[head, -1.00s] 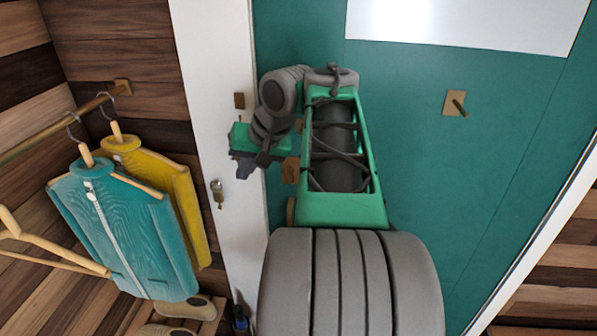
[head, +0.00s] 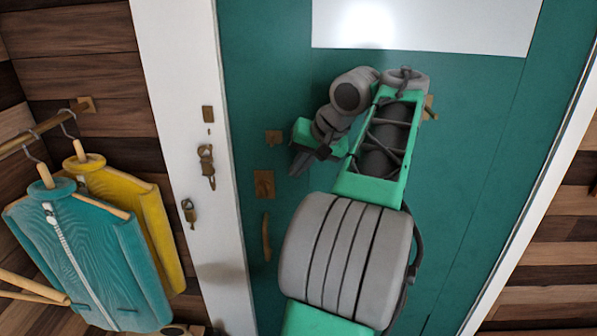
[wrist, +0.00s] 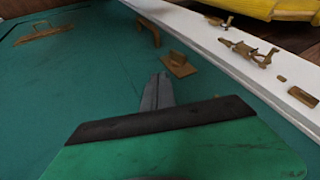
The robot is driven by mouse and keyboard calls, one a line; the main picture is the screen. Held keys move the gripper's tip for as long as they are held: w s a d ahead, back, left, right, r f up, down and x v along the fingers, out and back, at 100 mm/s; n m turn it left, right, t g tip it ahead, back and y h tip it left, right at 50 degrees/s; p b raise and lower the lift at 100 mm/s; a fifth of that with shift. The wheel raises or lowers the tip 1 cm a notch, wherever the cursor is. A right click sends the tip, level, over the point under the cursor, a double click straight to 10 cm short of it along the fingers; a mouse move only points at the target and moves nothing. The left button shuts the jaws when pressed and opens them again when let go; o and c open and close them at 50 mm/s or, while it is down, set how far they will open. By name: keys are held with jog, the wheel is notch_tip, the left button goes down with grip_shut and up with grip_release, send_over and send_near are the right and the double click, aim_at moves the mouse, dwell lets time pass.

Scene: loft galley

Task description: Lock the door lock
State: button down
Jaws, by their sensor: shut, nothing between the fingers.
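The teal door (head: 470,140) carries a small brass plate (head: 274,137) near its left edge. Below it is a larger brass lock plate (head: 264,183), then a vertical brass pull handle (head: 266,236). In the wrist view a brass plate with a raised tab (wrist: 180,64) lies just beyond the fingertips, with the pull handle (wrist: 148,32) farther off. It appears to be the larger lock plate. My gripper (head: 296,168) is shut and empty, just right of that plate in the head view and apart from it in the wrist view (wrist: 157,92). The lock's state is unclear.
The white door frame (head: 180,90) bears a brass strike plate (head: 208,114), a brass latch (head: 206,165) and a hanging brass piece (head: 188,212). Another brass fitting (head: 430,108) is partly behind my arm. Teal (head: 90,260) and yellow (head: 150,215) garments hang at left. The door's right side is clear.

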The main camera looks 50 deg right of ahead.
aim_at(265, 187)
jog(key=b+x, duration=0.2)
jog(key=x, duration=0.4)
jog(key=shift+a+f, duration=0.1)
jog(key=shift+a, duration=0.05)
jog(key=shift+w+a+b, duration=0.45)
jog(key=shift+w+a, duration=0.35)
jog(key=shift+w, duration=0.2)
jog(key=shift+w+a, duration=0.25)
jog(key=shift+w, duration=0.1)
jog(key=shift+w+a+r+p, duration=0.15)
jog(key=shift+r+p, duration=0.2)
jog(key=shift+p, duration=0.35)
jog(key=shift+f, duration=0.2)
jog(key=shift+r, duration=0.1)
